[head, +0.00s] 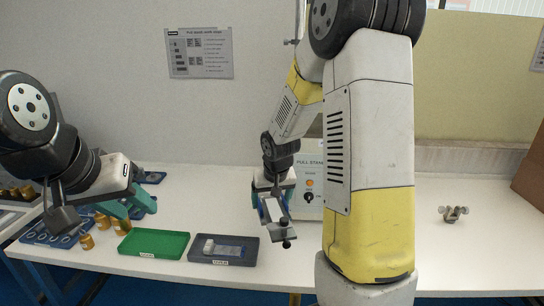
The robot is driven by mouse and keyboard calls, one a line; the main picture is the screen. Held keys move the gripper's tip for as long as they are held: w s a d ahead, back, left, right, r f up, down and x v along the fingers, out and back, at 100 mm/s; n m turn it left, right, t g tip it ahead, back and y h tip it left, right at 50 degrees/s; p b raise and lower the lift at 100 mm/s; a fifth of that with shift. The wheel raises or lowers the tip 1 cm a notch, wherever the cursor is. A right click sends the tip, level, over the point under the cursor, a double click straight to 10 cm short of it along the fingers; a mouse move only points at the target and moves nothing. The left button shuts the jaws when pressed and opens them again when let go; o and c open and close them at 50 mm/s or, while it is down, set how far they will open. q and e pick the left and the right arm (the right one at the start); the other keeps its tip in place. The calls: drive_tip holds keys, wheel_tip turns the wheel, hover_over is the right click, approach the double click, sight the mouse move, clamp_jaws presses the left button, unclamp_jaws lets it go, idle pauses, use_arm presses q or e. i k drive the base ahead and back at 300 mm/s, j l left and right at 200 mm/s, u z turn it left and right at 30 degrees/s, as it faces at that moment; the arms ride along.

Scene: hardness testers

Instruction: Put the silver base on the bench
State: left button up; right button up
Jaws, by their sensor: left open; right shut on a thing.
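My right gripper (271,209) is shut on a pale silver-grey piece (272,211), which looks like the silver base.
Brass-coloured pieces (87,241) are at the left. A pull-stand panel (310,180) stands behind my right arm. A small metal fitting (453,213) lies right, amid free bench.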

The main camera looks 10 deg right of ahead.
sight(487, 238)
drive_tip(key=k+z, duration=0.1)
drive_tip(key=k, duration=0.55)
drive_tip(key=l+z, duration=0.2)
drive_tip(key=z, duration=0.2)
drive_tip(key=i+l+z, duration=0.1)
drive_tip(key=z, duration=0.25)
drive_tip(key=i+l+z, duration=0.1)
drive_tip(key=z, duration=0.3)
drive_tip(key=i+l, duration=0.95)
